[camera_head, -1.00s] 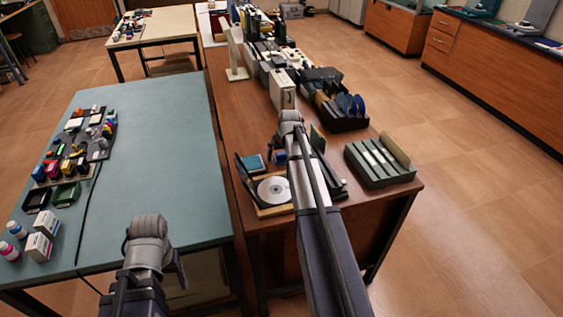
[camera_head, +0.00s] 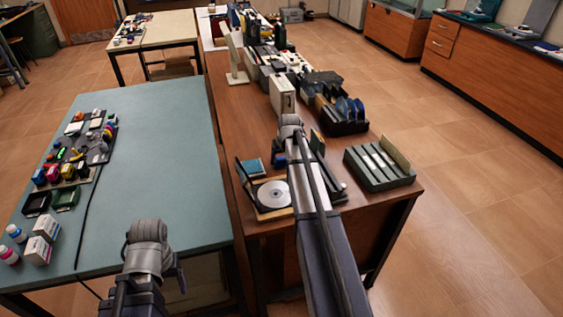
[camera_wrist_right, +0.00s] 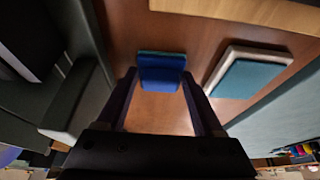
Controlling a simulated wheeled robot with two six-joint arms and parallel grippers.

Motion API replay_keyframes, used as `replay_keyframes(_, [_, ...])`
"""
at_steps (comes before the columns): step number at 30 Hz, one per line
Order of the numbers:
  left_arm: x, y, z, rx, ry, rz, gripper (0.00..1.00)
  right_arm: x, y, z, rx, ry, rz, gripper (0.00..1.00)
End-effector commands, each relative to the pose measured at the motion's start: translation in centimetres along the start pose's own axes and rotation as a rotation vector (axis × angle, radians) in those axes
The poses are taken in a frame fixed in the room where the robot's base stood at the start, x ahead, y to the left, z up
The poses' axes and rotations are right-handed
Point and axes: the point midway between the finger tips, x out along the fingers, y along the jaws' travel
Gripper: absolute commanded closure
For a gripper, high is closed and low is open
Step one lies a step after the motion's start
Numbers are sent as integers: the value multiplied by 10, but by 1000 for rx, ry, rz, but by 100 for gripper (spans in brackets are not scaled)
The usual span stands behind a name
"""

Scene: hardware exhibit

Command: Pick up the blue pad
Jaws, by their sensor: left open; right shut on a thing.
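The blue pad (camera_wrist_right: 161,75) is a small block with a teal-edged top, seen between the fingers of my right gripper (camera_wrist_right: 160,82) in the right wrist view. The fingers are shut on its two sides. In the head view the blue pad (camera_head: 279,160) shows only as a small patch beside my right arm, over the brown table (camera_head: 235,110). My left gripper (camera_head: 148,232) is over the near right part of the teal table and holds nothing visible; its fingertips are hard to make out.
A teal pad in a pale tray (camera_wrist_right: 245,78) lies right of the blue pad in the wrist view. A disc in a wooden tray (camera_head: 272,195) and a slotted green rack (camera_head: 379,164) stand near the brown table's front. Many small items crowd the teal table's left side (camera_head: 150,130).

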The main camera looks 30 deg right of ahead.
Motion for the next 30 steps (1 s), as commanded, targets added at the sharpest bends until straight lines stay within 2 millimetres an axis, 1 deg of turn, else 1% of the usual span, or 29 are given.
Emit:
replay_keyframes(5, [-3, 0, 0, 0, 0, 0, 25, -3, 0, -1, 0, 0, 0, 95])
replay_keyframes(11, [-18, -2, 1, 0, 0, 0, 25, -16, 0, -7, 0, 0, 0, 95])
replay_keyframes(17, [-45, -4, 3, 0, 0, 0, 25, -42, 0, -17, 0, 0, 0, 95])
replay_keyframes(24, [-83, -8, 5, 0, 0, 0, 25, -77, 0, -32, 0, 0, 0, 95])
replay_keyframes(27, [-94, -9, 6, 0, 0, 0, 25, -88, 0, -36, 0, 0, 0, 95])
replay_keyframes(30, [-100, -10, 6, 0, 0, 0, 25, -93, 0, -38, 0, 0, 0, 95])
